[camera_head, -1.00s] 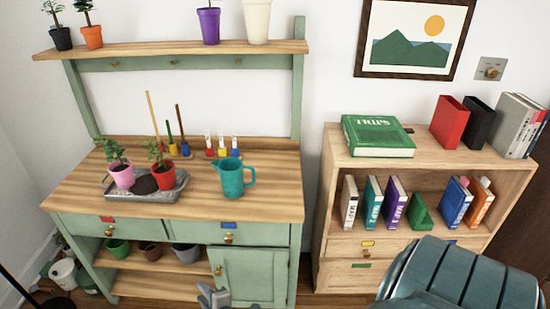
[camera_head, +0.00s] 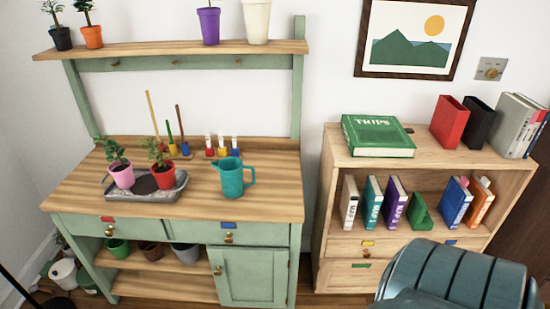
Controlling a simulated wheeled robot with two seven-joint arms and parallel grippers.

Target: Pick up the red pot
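The red pot (camera_head: 163,178) holds a small green plant and stands upright at the right side of a grey tray (camera_head: 150,196) on the workbench. A pink pot (camera_head: 122,177) with a plant stands at the left of the same tray, with dark soil between and behind the two pots. Neither of my grippers is in view, and nothing is touching the red pot.
A teal jug (camera_head: 232,178) stands right of the tray on the wooden benchtop (camera_head: 270,203). Upright tools (camera_head: 170,140) stand behind it. A shelf (camera_head: 180,48) with pots hangs above. A bookcase (camera_head: 345,255) is at right; a teal ribbed shape (camera_head: 455,275) fills the bottom right.

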